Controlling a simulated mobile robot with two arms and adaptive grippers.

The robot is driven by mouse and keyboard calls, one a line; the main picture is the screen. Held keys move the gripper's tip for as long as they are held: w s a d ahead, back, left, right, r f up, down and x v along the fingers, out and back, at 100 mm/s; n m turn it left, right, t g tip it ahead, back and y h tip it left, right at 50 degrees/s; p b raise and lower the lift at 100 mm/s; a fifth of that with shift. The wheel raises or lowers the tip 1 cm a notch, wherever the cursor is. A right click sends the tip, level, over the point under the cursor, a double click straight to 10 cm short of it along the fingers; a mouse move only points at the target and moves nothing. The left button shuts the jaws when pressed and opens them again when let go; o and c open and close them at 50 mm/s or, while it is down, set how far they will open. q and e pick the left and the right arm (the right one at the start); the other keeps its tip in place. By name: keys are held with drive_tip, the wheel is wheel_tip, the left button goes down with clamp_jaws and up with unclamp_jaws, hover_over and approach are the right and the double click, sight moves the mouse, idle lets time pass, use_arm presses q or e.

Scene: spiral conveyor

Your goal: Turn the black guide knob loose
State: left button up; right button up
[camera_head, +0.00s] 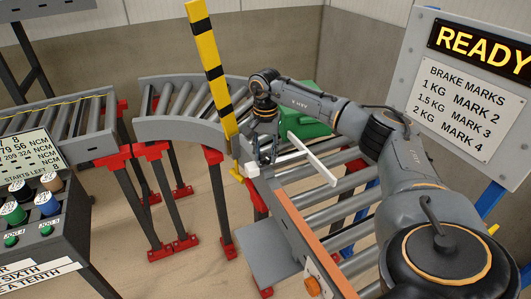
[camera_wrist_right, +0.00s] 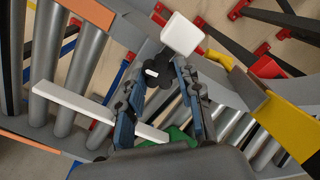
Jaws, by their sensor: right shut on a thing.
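The black guide knob (camera_wrist_right: 163,70) shows in the right wrist view, a dark lobed knob with a small white mark on it. My right gripper (camera_wrist_right: 162,76) is shut on it, one finger on each side. A long white bar (camera_head: 312,158) slants across the rollers. My left gripper is not in view.
A yellow and black striped post (camera_head: 210,70) stands close left of my right gripper. A curved roller section (camera_head: 190,107) lies behind it. A green object (camera_head: 308,128) lies beyond the bar. A READY sign (camera_head: 470,90) stands right, a button console (camera_head: 38,215) left.

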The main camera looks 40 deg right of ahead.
sight(265, 156)
drive_tip(key=n, duration=0.6)
drive_tip(key=n+b, duration=0.1)
drive_tip(key=n, duration=0.4)
drive_tip(key=shift+n, duration=0.4)
idle(0.3)
drive_tip(key=o, duration=1.1)
drive_tip(key=shift+o, duration=0.2)
wheel_tip(265, 156, up, 12)
